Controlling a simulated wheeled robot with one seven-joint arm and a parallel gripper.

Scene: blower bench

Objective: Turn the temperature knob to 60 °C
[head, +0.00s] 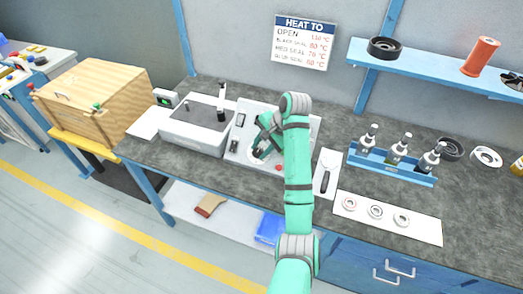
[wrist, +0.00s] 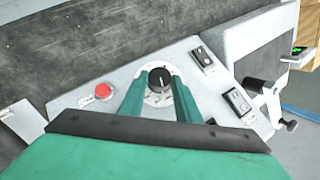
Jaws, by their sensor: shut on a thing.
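The temperature knob (wrist: 159,78) is a small black knob with a pale pointer line, set on a round white dial on a light grey control panel (wrist: 128,82). My gripper (wrist: 160,84) has its two green fingers on either side of the knob and is shut on it. The dial's markings are too small to read. In the head view my gripper (head: 262,146) is at the panel, and my arm hides part of it. The wall sign (head: 304,42) headed "HEAT TO" lists several temperatures in red, the lowest line reading 60 °C.
A red button (wrist: 103,91) is left of the knob, and two black rocker switches (wrist: 203,58) (wrist: 238,101) are to its right. A grey box-shaped machine (head: 196,127) stands left of the panel. A blue rack (head: 390,163) with bottles is to the right.

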